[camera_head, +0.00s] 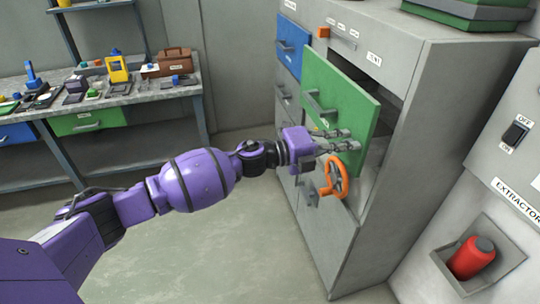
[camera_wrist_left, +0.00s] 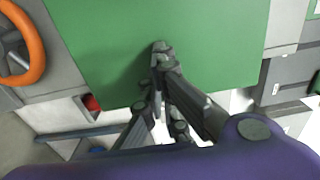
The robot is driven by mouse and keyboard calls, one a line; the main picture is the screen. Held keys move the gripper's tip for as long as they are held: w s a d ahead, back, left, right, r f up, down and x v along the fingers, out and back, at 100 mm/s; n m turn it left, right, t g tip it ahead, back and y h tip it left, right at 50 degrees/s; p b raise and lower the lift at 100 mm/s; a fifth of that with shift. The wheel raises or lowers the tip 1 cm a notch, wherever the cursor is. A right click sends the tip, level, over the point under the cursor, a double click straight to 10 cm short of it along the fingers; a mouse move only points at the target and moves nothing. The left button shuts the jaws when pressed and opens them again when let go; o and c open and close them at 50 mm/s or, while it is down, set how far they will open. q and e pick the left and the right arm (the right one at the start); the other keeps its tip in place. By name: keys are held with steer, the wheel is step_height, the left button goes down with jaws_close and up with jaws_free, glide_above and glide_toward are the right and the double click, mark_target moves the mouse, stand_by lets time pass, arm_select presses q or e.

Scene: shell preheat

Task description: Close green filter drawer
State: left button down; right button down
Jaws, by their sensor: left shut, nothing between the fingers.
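The green filter drawer (camera_head: 340,101) stands out from the grey cabinet, with a dark gap behind its front panel. Its grey bar handle (camera_head: 318,107) is on the left part of the panel. My left gripper (camera_head: 352,139) is shut and empty in front of the lower part of the green panel. In the left wrist view the closed fingertips (camera_wrist_left: 162,50) lie against or very close to the green front (camera_wrist_left: 190,25); I cannot tell if they touch. My right gripper is in neither view.
An orange handwheel (camera_head: 335,180) sits just below my left gripper. A blue drawer (camera_head: 292,45) is at the cabinet's upper left. A red cylinder (camera_head: 471,257) sits in a wall recess at lower right. A workbench (camera_head: 140,96) with tools stands at the left. The floor between is clear.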

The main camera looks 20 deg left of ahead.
arm_select(q)
steer(key=x, duration=0.7)
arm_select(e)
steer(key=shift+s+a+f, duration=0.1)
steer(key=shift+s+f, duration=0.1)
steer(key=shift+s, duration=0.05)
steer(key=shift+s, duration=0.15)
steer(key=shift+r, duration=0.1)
